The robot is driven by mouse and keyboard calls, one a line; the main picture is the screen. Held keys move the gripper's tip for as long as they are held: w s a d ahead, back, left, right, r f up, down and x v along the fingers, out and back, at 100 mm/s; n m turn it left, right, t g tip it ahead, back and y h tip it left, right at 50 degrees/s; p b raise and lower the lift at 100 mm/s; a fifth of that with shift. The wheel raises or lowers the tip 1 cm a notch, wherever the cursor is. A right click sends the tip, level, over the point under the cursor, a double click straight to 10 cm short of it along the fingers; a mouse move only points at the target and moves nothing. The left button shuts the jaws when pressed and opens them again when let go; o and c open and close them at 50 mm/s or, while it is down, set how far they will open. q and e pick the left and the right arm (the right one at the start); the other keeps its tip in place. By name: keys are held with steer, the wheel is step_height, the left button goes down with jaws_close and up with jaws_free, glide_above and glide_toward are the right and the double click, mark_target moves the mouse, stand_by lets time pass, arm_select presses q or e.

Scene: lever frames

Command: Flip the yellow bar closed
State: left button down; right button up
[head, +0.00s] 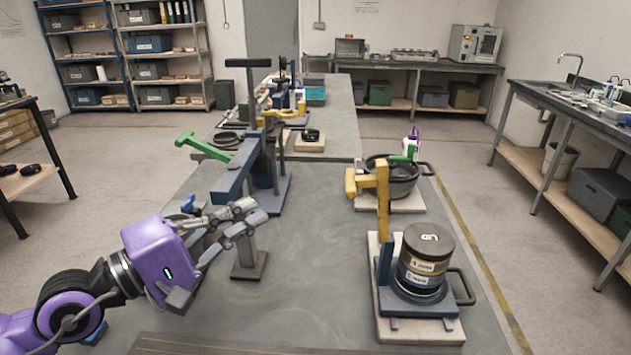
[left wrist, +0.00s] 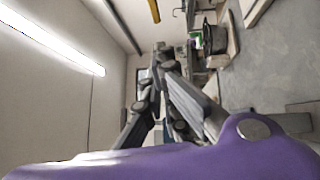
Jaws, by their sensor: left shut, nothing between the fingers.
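A yellow bar (head: 383,205) stands upright on a dark blue post at the right of the near table, with a yellow grip at its top pointing left. The post rises from a blue base beside a dark canister (head: 428,255) with a lid. My left gripper (head: 256,211) is shut and empty, left of the yellow bar and well apart from it. It is close to a blue bar (head: 237,168) with a green handle. In the left wrist view my shut fingers (left wrist: 161,50) show in the middle; a yellow piece (left wrist: 154,10) shows above them. My right gripper is not in view.
A dark pot (head: 391,178) stands behind the yellow bar. A second lever frame with a yellow piece (head: 283,114) stands further back. A grey stand (head: 248,260) is below my left gripper. The table between that stand and the canister is clear.

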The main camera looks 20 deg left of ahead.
arm_select(q)
steer(key=s+d+p+x, duration=0.1)
steer(key=p+x, duration=0.5)
steer(key=x, duration=0.6)
steer(key=shift+d, duration=0.85)
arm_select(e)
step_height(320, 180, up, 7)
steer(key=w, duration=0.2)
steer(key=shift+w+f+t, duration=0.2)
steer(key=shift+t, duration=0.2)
arm_select(q)
steer(key=shift+w+r, duration=0.15)
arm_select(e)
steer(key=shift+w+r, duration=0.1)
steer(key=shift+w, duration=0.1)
arm_select(q)
steer(key=shift+a, duration=0.1)
